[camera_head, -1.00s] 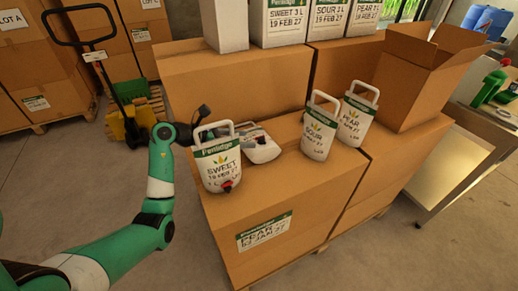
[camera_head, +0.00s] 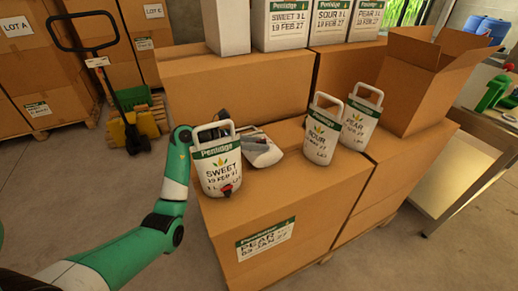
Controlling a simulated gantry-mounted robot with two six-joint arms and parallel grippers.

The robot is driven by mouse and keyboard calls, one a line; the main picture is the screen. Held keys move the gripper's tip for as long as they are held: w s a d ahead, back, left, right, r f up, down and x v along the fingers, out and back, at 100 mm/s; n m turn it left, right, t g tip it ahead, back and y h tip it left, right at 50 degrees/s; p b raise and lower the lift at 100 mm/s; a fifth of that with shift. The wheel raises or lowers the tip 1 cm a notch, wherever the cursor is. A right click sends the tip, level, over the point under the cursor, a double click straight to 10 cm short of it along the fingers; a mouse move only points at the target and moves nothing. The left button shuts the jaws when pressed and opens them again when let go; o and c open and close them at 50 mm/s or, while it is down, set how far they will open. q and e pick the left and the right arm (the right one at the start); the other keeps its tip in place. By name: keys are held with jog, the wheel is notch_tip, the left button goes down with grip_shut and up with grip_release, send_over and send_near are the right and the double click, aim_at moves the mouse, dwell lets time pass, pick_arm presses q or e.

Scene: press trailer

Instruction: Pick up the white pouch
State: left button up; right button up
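White pouches with handles and green labels are on the front cardboard boxes. The SWEET pouch (camera_head: 218,172) stands upright at the left, with a red and black tap low on its front. Behind and right of it is a partly hidden white pouch (camera_head: 263,152), low and tilted. The SOUR pouch (camera_head: 320,140) and PEAR pouch (camera_head: 359,125) stand upright to the right. My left arm comes up from the lower left. Its gripper (camera_head: 246,129) is behind the SWEET pouch, at the tilted pouch's upper edge; its fingers are mostly hidden. My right gripper is out of view.
The front box (camera_head: 270,205) has a PEAR label. Behind stand taller boxes (camera_head: 235,85) with white cartons (camera_head: 287,25) on top. An open box (camera_head: 420,85) is at the right, by a metal table (camera_head: 445,175). A pallet truck (camera_head: 125,110) is at the left.

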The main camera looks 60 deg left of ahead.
pick_arm(q)
grip_shut()
dwell(0.8)
jog(key=shift+r, duration=0.15)
